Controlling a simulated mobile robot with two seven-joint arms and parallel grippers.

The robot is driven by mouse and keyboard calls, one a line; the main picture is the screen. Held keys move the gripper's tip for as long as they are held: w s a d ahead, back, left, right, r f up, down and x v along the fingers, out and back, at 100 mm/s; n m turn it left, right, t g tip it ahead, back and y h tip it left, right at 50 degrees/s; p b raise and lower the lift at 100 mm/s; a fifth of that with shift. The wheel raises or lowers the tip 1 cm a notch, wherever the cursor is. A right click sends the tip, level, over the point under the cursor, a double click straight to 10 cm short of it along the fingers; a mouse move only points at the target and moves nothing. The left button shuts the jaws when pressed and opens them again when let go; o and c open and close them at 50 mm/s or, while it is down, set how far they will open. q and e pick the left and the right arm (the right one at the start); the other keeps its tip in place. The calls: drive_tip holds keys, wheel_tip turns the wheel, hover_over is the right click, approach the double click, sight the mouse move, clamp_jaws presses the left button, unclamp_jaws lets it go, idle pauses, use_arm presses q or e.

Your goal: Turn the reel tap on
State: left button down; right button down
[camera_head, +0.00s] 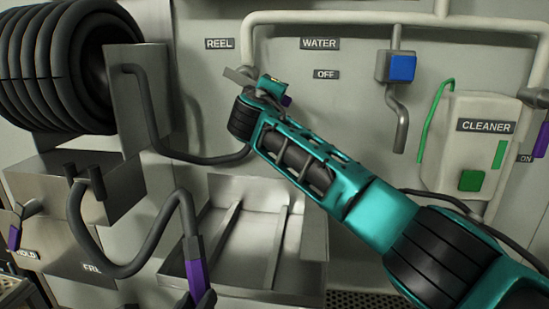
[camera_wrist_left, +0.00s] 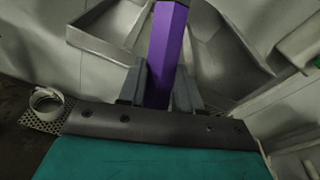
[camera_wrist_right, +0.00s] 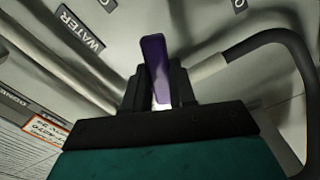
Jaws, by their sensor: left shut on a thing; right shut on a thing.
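The REEL label (camera_head: 219,44) is on the wall, left of the WATER label (camera_head: 319,44) and the OFF label (camera_head: 326,74). A purple lever (camera_head: 287,100) shows just below them, partly hidden by my right gripper. In the right wrist view, my right gripper (camera_wrist_right: 160,88) is shut on this purple lever (camera_wrist_right: 154,62), beside a pale sleeve joined to a dark hose. In the left wrist view, my left gripper (camera_wrist_left: 159,88) is shut on a purple handle (camera_wrist_left: 166,45). In the head view, the purple hose handle (camera_head: 196,270) hangs before the steel tray.
A black hose reel (camera_head: 55,65) is at upper left, its hose (camera_head: 150,120) running to the tap area. A steel tray (camera_head: 290,250) is below. A blue valve (camera_head: 402,68) and the CLEANER box (camera_head: 480,150) with a green pipe are at right.

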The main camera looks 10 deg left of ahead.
drive_tip(key=shift+a+f+m, duration=0.65)
drive_tip(key=shift+f+m, duration=0.15)
drive_tip(key=shift+m, duration=0.5)
drive_tip(key=shift+a+f+m, duration=0.65)
drive_tip(key=shift+f+m, duration=0.1)
drive_tip(key=shift+m, duration=0.55)
drive_tip(key=shift+f, duration=0.1)
drive_tip(key=c, duration=0.9)
unclamp_jaws()
drive_tip(key=shift+s, duration=6)
